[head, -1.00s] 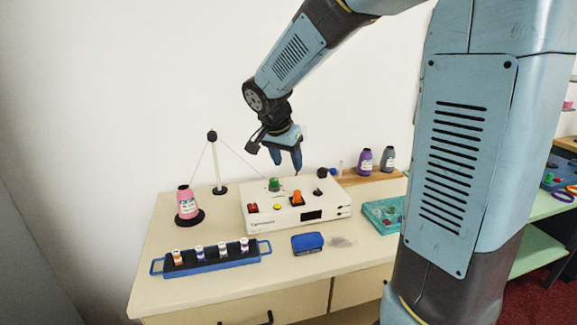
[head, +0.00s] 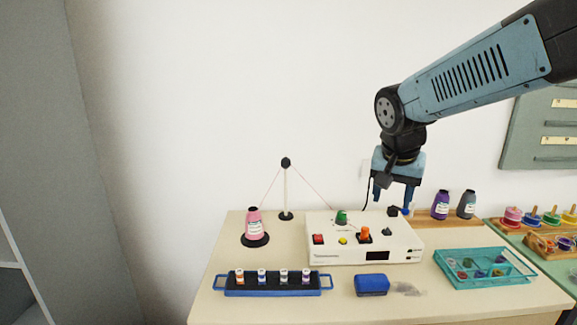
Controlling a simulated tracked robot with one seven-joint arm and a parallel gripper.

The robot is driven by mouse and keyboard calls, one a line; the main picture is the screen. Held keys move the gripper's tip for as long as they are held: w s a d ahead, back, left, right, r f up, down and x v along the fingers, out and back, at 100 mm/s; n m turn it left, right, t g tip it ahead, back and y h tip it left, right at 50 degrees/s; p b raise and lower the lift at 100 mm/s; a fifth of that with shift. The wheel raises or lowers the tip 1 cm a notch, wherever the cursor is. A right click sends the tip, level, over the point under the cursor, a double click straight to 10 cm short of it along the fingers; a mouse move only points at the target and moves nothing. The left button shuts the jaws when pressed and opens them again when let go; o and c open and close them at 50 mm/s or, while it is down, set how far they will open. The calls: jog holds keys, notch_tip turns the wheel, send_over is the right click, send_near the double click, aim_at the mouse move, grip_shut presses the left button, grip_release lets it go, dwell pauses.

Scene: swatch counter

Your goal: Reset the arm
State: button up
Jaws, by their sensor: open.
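My gripper (head: 391,202) points down, open and empty, above the back right part of the white control box (head: 340,249). My blue arm reaches in from the upper right. The box stands on the cream counter and carries a green knob (head: 342,217), a red button (head: 318,239), a yellow button (head: 343,240) and an orange switch (head: 364,234). A dark knob (head: 393,211) is close behind the fingertips. I cannot tell whether the fingers touch anything.
A pink thread cone (head: 253,224) and a thread stand (head: 286,190) are at the left. A blue rack (head: 327,285) with several small spools, a blue case (head: 371,285) and a teal tray (head: 452,284) are in front. Purple (head: 440,205) and grey (head: 467,205) cones stand behind at the right.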

jog(key=s+r+n+t+y, duration=0.1)
jog(key=s+n, duration=0.4)
jog(key=s, duration=0.8)
jog(key=shift+s+d+r+t+y, duration=0.15)
jog(key=shift+d+r+t+y, duration=0.15)
jog(key=shift+d+t, duration=0.15)
